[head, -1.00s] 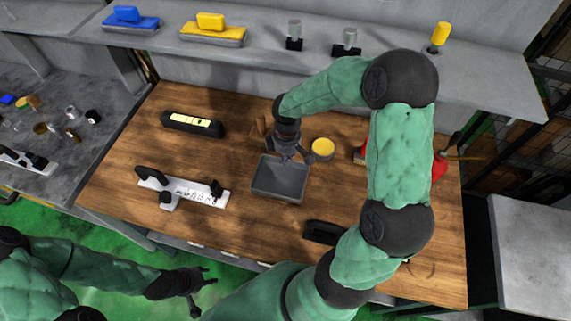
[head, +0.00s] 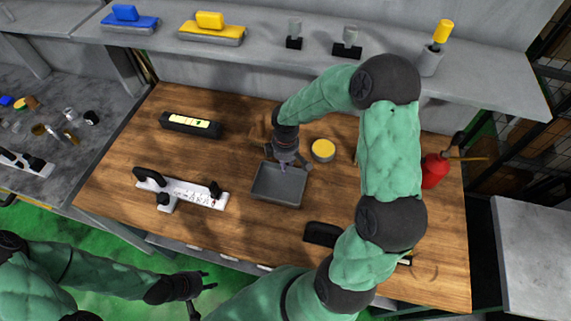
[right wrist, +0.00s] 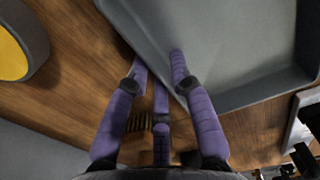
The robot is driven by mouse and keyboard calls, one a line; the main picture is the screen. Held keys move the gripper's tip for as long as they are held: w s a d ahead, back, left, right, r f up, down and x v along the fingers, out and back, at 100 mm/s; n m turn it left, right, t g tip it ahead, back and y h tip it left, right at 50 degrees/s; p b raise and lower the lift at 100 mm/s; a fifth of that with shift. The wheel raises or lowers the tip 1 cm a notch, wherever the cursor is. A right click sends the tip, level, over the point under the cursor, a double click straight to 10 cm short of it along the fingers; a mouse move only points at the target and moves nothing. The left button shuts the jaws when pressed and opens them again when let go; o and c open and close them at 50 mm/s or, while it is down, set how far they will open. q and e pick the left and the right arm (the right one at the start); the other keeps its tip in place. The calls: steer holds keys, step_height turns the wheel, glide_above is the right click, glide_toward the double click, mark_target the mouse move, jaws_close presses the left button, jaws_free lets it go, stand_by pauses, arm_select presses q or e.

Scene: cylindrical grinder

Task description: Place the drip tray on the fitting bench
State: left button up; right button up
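The drip tray (head: 279,203), a grey open rectangular tray, rests on the wooden bench top (head: 125,205) near its middle. My right gripper (head: 284,168) comes down at its far wall. In the right wrist view, the fingers of my right gripper (right wrist: 159,65) close in on both sides of the tray wall (right wrist: 125,25), one inside the tray and the others outside. The exact contact is hard to see. My left gripper (head: 201,292) is open and empty, low in front of the bench. No bench is labelled as the fitting bench.
A round yellow-topped tin (head: 323,150) stands right of the tray. A white rack (head: 185,192) and a black case (head: 190,124) lie to the left, a black object (head: 322,234) in front. A red can (head: 434,170) stands right. A grey bench (head: 60,100) with small parts is at left.

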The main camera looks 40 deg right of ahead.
stand_by(0.3)
steer(key=shift+r, duration=0.3)
step_height(320, 180, up, 12)
steer(key=p, duration=0.3)
steer(key=shift+f, duration=0.15)
